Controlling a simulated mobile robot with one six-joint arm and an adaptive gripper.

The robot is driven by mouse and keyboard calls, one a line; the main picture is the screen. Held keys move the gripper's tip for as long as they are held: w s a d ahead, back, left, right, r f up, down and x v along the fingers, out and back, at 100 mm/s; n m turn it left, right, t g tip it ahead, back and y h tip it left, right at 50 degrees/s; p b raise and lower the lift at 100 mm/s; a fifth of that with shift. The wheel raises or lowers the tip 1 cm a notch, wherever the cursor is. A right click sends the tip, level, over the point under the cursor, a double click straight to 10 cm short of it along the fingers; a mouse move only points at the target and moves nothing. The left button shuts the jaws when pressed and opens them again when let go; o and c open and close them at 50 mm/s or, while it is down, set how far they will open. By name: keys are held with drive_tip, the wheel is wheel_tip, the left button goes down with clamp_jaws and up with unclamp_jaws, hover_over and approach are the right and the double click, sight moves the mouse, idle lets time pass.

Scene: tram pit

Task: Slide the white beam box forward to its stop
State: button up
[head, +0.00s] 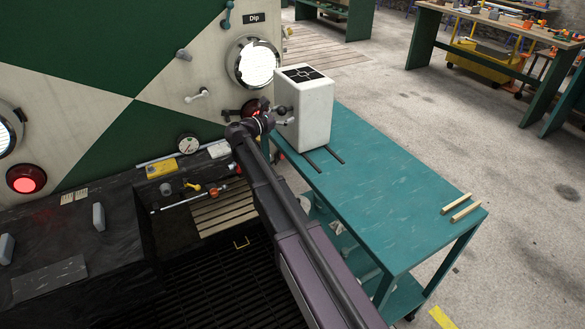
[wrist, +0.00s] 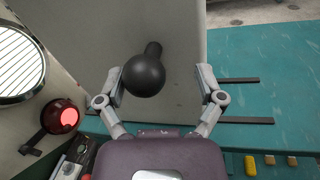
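The white beam box (head: 308,118) stands upright on the teal bench (head: 375,195), with a black cross mark on its top. In the wrist view its grey-looking face (wrist: 185,60) carries a round black knob (wrist: 145,76) on a short stem. My gripper (head: 283,114) is at the box's left side in the head view. In the wrist view my gripper (wrist: 162,82) is open, with one finger on each side of the knob. The knob sits nearer the left finger; I cannot tell whether they touch. Two dark rails (head: 325,160) run on the bench beside the box's foot.
The tram front with round headlamps (head: 256,62) and a red lamp (wrist: 64,117) is close on the left. Two wooden strips (head: 461,207) lie at the bench's near right end. A dark pit with a grating (head: 225,275) lies below my arm. The bench between rails and strips is clear.

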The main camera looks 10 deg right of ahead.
drive_tip(key=s+d, duration=0.2)
drive_tip(key=s, duration=0.3)
drive_tip(key=v, duration=1.4)
drive_tip(key=s+d+f+m+g+y, duration=0.4)
drive_tip(key=s+d+f+m, duration=0.3)
drive_tip(key=d+f, duration=0.1)
drive_tip(key=shift+s+d+g+p, duration=0.3)
drive_tip(key=shift+d+p, duration=0.15)
drive_tip(key=shift+d, duration=0.45)
